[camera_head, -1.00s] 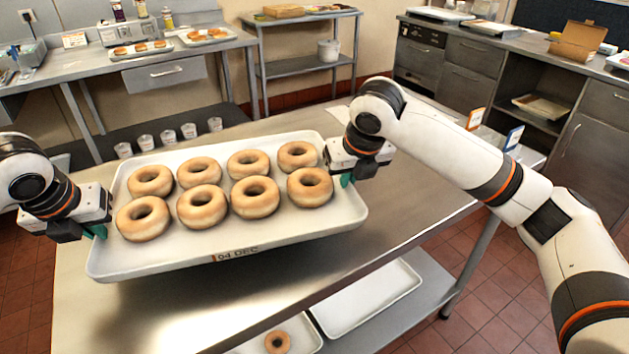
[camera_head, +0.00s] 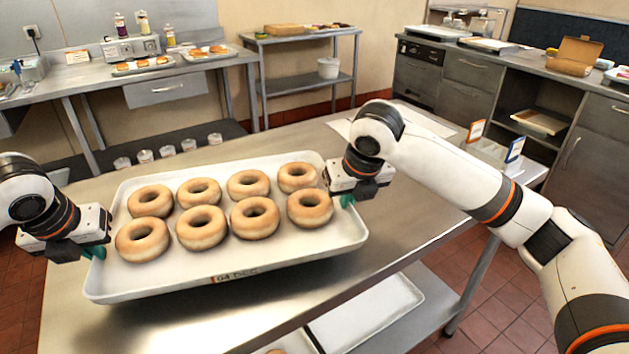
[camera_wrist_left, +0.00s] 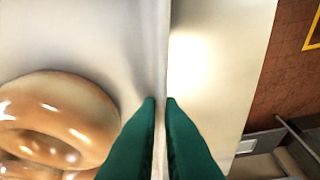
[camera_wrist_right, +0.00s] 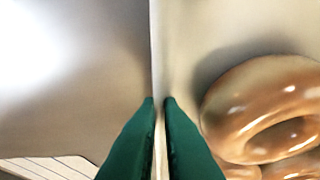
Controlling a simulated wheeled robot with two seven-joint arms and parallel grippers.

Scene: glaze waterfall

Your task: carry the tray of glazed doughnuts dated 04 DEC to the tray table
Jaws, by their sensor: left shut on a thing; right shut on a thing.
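The white tray (camera_head: 292,258) holds several ring doughnuts (camera_head: 255,217) in two rows and carries a 04 DEC label (camera_head: 224,278) on its front edge. It looks held above the steel table, slightly tilted. My left gripper (camera_head: 97,250) is shut on the tray's left rim; its green fingers pinch the rim in the left wrist view (camera_wrist_left: 160,105), beside a doughnut (camera_wrist_left: 55,120). My right gripper (camera_head: 346,200) is shut on the right rim, and its fingers pinch that rim in the right wrist view (camera_wrist_right: 160,105), beside another doughnut (camera_wrist_right: 265,110).
The steel table (camera_head: 420,150) lies under the tray, with small sign cards (camera_head: 515,150) at its right end. A white tray (camera_head: 370,310) lies on its lower shelf. A side counter (camera_head: 90,80) and a shelf stand (camera_head: 300,40) are at the back, cabinets at right.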

